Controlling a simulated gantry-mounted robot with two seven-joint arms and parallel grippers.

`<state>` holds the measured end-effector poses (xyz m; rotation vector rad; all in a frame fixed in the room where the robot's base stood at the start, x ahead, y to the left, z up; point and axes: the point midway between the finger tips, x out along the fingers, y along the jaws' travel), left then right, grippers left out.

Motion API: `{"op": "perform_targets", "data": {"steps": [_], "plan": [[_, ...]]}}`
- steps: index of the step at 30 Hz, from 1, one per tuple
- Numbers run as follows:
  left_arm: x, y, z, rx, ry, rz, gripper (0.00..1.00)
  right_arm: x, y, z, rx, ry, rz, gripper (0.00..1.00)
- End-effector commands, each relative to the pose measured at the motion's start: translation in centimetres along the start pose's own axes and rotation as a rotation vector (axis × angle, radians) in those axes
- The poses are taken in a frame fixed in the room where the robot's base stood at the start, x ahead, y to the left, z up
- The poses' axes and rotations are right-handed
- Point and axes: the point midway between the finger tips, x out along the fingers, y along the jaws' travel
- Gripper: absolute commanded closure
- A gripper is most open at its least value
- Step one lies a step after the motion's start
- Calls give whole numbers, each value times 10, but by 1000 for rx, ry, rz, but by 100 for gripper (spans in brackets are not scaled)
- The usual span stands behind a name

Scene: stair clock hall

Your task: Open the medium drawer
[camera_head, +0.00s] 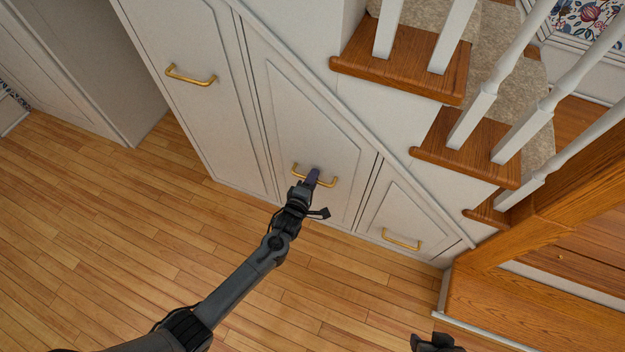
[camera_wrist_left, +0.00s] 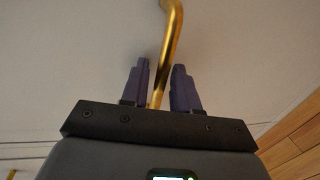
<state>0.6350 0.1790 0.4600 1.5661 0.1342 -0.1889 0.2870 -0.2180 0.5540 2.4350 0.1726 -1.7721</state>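The medium drawer (camera_head: 300,120) is the middle white panel under the stairs, and its front looks flush with the panels beside it. My left gripper (camera_head: 312,177) is at its brass handle (camera_head: 328,183). In the left wrist view the handle (camera_wrist_left: 172,35) runs slantwise between the two purple fingers of the left gripper (camera_wrist_left: 161,65).
A taller panel with a brass handle (camera_head: 190,77) is on the left, and a small drawer with a brass handle (camera_head: 401,240) on the right. Wooden stair treads (camera_head: 405,62) and white balusters (camera_head: 520,130) rise at the right. The wooden floor (camera_head: 120,240) in front is clear.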

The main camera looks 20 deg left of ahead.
Motion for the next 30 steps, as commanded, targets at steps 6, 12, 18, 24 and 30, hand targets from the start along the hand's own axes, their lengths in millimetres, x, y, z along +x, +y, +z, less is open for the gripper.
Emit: {"op": "perform_targets", "data": {"steps": [6, 12, 18, 24, 30], "plan": [[0, 0, 0, 0, 0, 0, 92, 0, 0, 0, 0, 0, 0, 57], [0, 0, 0, 0, 0, 0, 100, 0, 0, 0, 0, 0, 0, 57], [-1, 0, 0, 0, -1, 0, 100, -1, 0, 0, 0, 0, 0, 57], [-8, 0, 4, 0, -6, -1, 100, -7, 0, -2, 0, 0, 0, 57], [-29, -2, 14, 2, -22, -1, 100, -23, 1, -8, 0, 1, 0, 57]]}}
